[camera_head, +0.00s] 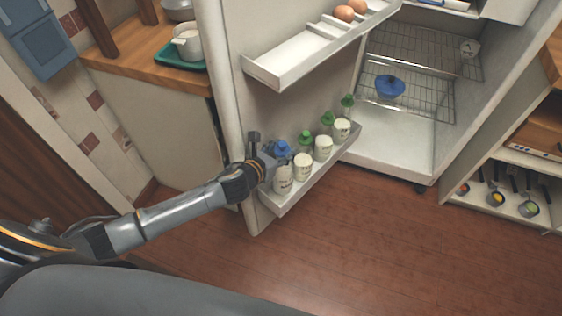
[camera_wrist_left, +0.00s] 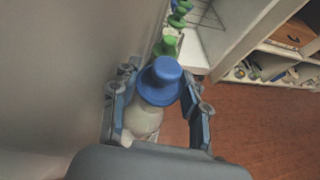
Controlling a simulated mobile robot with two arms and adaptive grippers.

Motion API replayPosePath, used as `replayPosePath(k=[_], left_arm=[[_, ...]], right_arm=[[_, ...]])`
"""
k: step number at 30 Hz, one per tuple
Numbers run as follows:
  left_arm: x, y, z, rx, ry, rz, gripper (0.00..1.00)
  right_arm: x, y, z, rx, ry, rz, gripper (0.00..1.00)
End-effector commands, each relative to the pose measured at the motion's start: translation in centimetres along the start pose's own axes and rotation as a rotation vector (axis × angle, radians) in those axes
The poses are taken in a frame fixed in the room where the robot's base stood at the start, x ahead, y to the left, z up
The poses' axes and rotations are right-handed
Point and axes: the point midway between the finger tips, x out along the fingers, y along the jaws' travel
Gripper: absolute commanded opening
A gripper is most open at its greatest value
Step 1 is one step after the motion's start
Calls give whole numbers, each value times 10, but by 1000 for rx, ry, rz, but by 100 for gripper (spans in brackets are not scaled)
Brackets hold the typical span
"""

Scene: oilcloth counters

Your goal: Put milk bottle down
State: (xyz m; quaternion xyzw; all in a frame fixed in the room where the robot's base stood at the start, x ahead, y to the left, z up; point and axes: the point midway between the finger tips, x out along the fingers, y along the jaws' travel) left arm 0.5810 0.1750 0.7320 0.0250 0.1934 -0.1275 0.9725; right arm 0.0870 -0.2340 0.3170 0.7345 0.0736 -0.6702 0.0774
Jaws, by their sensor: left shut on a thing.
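A white milk bottle with a blue cap (camera_head: 283,180) is at the near left end of the fridge door's lower shelf (camera_head: 298,192). My left gripper (camera_head: 275,160) is shut on it near the top. In the left wrist view the blue-capped milk bottle (camera_wrist_left: 160,85) is between the two fingers of my left gripper (camera_wrist_left: 158,112). The bottle is upright in the shelf row; whether its base touches the shelf is not clear. My right gripper is not in view.
Several white bottles with green caps (camera_head: 304,165) stand along the same shelf beside it. The upper door shelf (camera_head: 295,62) holds eggs (camera_head: 345,13). The open fridge has wire racks with a blue item (camera_head: 390,87). The wooden floor (camera_head: 380,235) is clear.

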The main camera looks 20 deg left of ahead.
Motion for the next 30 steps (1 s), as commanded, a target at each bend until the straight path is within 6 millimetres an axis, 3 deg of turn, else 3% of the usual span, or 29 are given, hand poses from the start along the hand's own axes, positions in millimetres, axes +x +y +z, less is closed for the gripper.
replayPosePath(k=[10,15,29,30], left_arm=[[12,0,-23,-1,-8,0,0],[20,-1,-45,-2,-6,-1,0],[24,4,-52,1,-7,-2,0],[23,4,-54,1,-1,0,53]], right_arm=[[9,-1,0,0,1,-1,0],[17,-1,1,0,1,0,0],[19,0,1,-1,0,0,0],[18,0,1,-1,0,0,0]])
